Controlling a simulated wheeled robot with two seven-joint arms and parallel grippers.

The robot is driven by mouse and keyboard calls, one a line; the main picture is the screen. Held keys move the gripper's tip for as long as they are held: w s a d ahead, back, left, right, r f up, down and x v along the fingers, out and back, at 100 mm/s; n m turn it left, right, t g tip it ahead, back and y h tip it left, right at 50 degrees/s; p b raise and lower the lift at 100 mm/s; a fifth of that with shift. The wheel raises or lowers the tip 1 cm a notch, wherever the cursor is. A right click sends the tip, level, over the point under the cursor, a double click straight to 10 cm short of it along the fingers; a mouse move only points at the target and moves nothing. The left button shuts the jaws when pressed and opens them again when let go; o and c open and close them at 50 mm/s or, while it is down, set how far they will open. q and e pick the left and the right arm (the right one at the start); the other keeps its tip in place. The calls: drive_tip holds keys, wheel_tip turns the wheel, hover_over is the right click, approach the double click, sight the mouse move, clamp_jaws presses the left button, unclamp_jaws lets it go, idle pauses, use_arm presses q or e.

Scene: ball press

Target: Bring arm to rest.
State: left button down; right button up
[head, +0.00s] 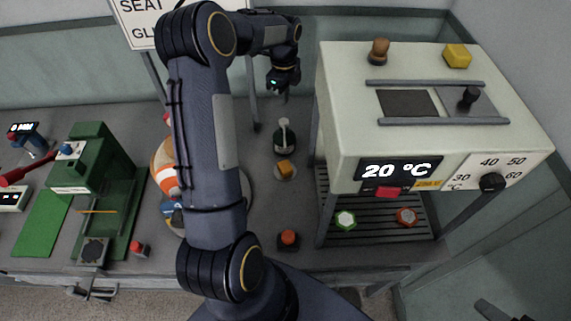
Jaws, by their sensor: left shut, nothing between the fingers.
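My left arm rises from the bottom middle, arches over the bench and bends right near the top. My right gripper is not in view. The arm hides part of a round wooden board with orange, white and blue things on it.
The machine shows "20 °C" (397,170) and has a dial (492,182). Under it are a green-rimmed piece (345,219) and an orange piece (407,216). A green press (100,180) stands left.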

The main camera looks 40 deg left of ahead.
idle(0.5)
use_arm(q)
drive_tip(key=s+d+r+n+t+h+b, duration=0.1)
drive_tip(key=s+d+r+n+t+b, duration=0.2)
drive_tip(key=s+d+r+n, duration=0.75)
drive_tip(key=s+d+f+n+t+h, duration=0.1)
drive_tip(key=s+d+f+n, duration=0.1)
drive_tip(key=s+d, duration=0.4)
drive_tip(key=s+d+f+n+t+h+b, duration=0.1)
drive_tip(key=s+d+n, duration=0.4)
drive_tip(key=s, duration=0.6)
drive_tip(key=shift+s+d+f+t+h, duration=0.15)
drive_tip(key=shift+d+f+t+h, duration=0.2)
drive_tip(key=shift+d+f, duration=0.2)
